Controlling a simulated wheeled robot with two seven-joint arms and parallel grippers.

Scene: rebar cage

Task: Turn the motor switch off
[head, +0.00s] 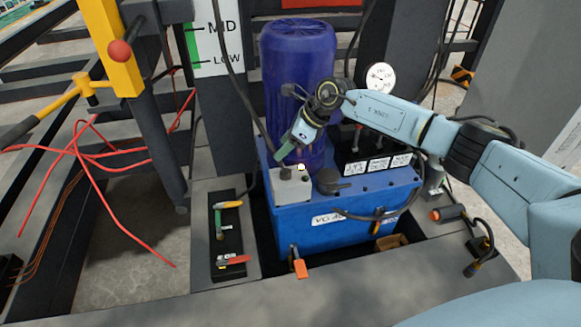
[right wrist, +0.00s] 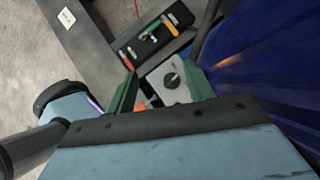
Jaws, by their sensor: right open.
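The motor switch appears to be the black rotary knob (right wrist: 171,80) on a light grey box, which shows in the right wrist view between my fingers. The grey box (head: 290,186) sits on the front left of the blue power unit (head: 330,215); in the head view its knob is not clear. My right gripper (head: 284,155) is just above the box, pointing down, with its green fingers apart. In the right wrist view the open gripper (right wrist: 162,90) has nothing between its fingers; the knob lies beyond the tips. My left gripper is not in view.
A dark blue motor cylinder (head: 298,75) stands close behind my gripper. A black round cap (head: 328,181) is right of the box. A black tray (head: 228,240) with coloured-handled tools lies left. A yellow post (head: 108,40) and red cables (head: 95,150) are farther left.

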